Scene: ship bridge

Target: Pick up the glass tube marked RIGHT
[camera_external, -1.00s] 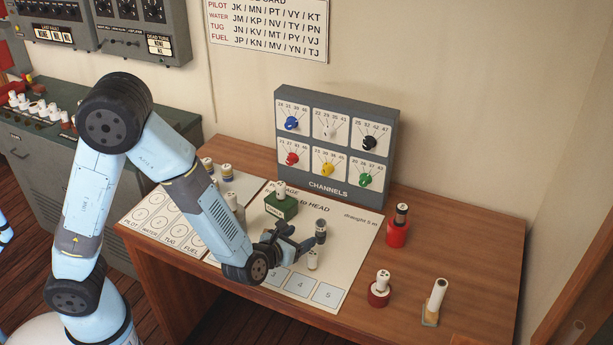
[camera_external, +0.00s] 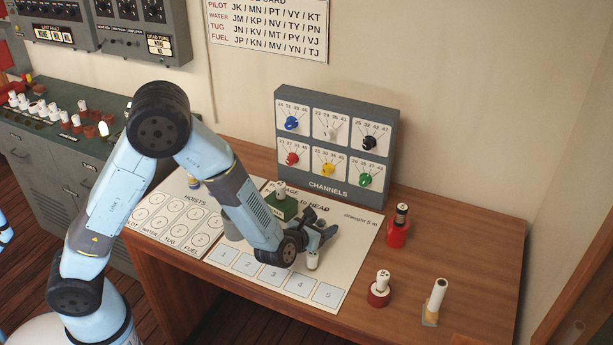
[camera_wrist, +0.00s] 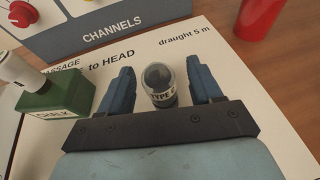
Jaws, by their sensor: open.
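No label reading RIGHT is legible in either view. In the wrist view a small glass-topped tube (camera_wrist: 159,84) stands between the two fingers of my gripper (camera_wrist: 160,70). Its lower band carries a label that seems to start with TYPE. A gap shows on each side of it, so the fingers do not grip it. In the external view my gripper (camera_external: 321,228) is open low over the paper sheet (camera_external: 362,232), and it hides the tube there.
A green chalk box (camera_wrist: 62,98) stands left of my gripper. The grey CHANNELS panel (camera_external: 335,187) is behind. A red holder (camera_external: 397,235), a dark red holder (camera_external: 378,298) and a white roll (camera_external: 437,294) stand to the right on bare table.

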